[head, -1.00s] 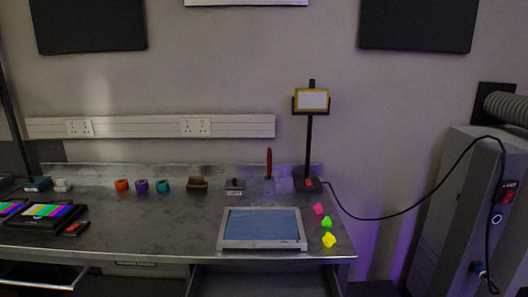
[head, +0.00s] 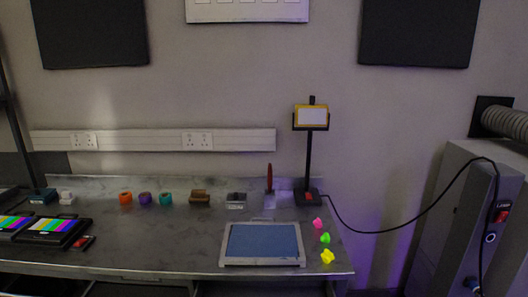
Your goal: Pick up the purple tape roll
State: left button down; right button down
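The purple tape roll (head: 145,199) stands near the back of the metal workbench (head: 180,235), left of the middle. It sits between an orange roll (head: 126,198) on its left and a teal roll (head: 166,198) on its right, with small gaps between them. Nothing is on top of it or in front of it. Neither of my grippers shows in the head view.
A brown block (head: 200,196) and a grey box (head: 236,200) stand to the right. A framed blue mat (head: 262,243) lies at the front right, beside small bright pieces. Colour-bar screens (head: 56,230) lie at the left. The bench in front of the rolls is clear.

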aim_at(145, 197)
jog(key=j, duration=0.45)
jog(key=k+j, duration=0.15)
jog(key=j, duration=0.25)
jog(key=j+z, duration=0.1)
jog(key=j, duration=0.35)
jog(key=k+j, duration=0.15)
jog(key=j, duration=0.3)
jog(key=k+j, duration=0.1)
jog(key=j, duration=0.3)
jog(key=k+j+z, duration=0.1)
jog(key=j, duration=0.35)
